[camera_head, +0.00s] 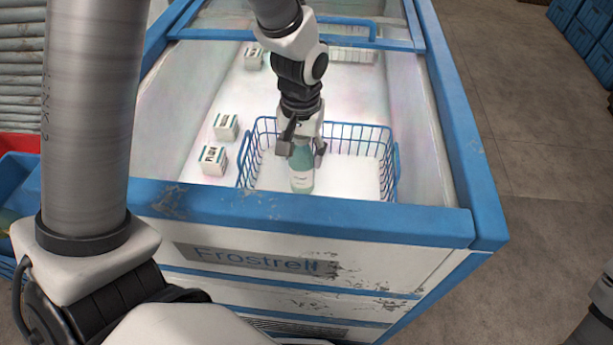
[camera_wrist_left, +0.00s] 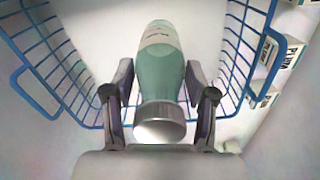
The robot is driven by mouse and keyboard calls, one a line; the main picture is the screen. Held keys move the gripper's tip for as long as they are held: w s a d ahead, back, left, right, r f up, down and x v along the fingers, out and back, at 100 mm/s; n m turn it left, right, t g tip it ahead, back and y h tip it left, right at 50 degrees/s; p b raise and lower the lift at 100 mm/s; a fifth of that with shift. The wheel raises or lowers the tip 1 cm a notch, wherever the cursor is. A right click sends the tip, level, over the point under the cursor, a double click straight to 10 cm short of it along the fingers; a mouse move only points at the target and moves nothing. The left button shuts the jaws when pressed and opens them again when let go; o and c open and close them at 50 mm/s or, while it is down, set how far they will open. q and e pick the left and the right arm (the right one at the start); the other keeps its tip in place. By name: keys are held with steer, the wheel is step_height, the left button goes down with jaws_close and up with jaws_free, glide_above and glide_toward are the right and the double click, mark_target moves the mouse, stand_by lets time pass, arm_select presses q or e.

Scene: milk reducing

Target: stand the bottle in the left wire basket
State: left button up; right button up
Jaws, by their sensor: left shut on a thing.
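The bottle (camera_head: 301,178) is pale green with a white label. My left gripper (camera_head: 301,150) is shut on it near its upper part, and the bottle stands roughly upright in its grip. The bottle is within the outline of the blue wire basket (camera_head: 391,160), left of the basket's middle and near its front side. I cannot tell whether its base touches the basket floor. In the left wrist view, the silver cap of the bottle (camera_wrist_left: 160,125) faces the camera between the two fingers, with basket wires (camera_wrist_left: 243,45) on both sides. My right gripper is not in view.
The basket sits in a chest freezer with a blue front rim (camera_head: 300,212). White cartons (camera_head: 213,160) (camera_head: 226,127) stand left of the basket, and another carton (camera_head: 253,58) is farther back. The rest of the basket floor (camera_head: 350,175) looks empty.

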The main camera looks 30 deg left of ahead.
mark_target(303, 168)
arm_select(q)
step_height(303, 168, down, 4)
steer(key=shift+w+d+f+b, duration=0.1)
steer(key=shift+b, duration=0.35)
steer(key=shift+w+f, duration=0.1)
steer(key=shift+f, duration=0.1)
steer(key=shift+f, duration=0.1)
steer(key=o, duration=1.5)
steer(key=shift+f, duration=0.1)
step_height(303, 168, up, 12)
steer(key=p, duration=0.2)
steer(key=shift+r+p, duration=0.2)
steer(key=shift+p, duration=0.2)
